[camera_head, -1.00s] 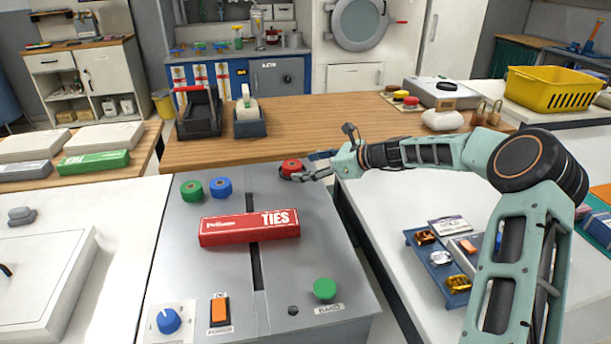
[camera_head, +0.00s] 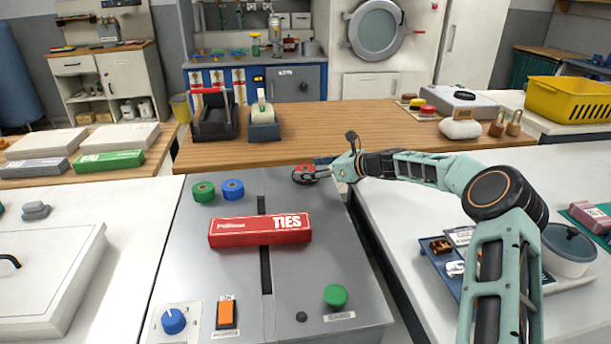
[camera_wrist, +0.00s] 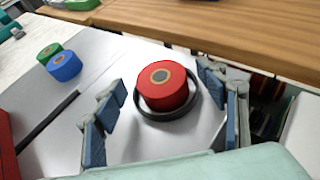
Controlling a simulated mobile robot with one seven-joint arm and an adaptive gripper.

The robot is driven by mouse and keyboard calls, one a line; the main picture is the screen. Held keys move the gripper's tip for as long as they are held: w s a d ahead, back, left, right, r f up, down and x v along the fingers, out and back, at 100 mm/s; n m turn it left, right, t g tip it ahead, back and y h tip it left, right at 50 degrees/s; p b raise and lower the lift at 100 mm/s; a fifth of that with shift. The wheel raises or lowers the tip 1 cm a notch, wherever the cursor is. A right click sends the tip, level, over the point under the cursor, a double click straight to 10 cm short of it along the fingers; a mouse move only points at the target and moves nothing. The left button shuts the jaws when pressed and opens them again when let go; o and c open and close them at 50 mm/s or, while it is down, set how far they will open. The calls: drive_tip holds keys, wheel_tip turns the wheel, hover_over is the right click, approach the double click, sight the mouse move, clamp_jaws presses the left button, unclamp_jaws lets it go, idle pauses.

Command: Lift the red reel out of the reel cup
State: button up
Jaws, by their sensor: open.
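The red reel (camera_wrist: 163,87) stands upright in the reel cup (camera_wrist: 176,115), whose dark low ring shows around its base in the wrist view. In the head view the red reel (camera_head: 303,169) is at the back right corner of the grey machine top, partly hidden by my gripper. My gripper (camera_head: 318,174) reaches it from the right. In the wrist view the fingers of my gripper (camera_wrist: 165,110) are spread, one on each side of the reel, with gaps between them and it.
A green reel (camera_head: 203,191) and a blue reel (camera_head: 232,189) stand left on the machine top. A red ties box (camera_head: 259,231) lies in the middle, across a dark slot. A wooden counter (camera_head: 330,130) borders the back edge.

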drive_tip(key=shift+w+a+f, duration=0.15)
drive_tip(key=shift+w+a, duration=0.05)
drive_tip(key=shift+a, duration=0.1)
drive_tip(key=shift+c, duration=0.3)
drive_tip(key=c, duration=1.2)
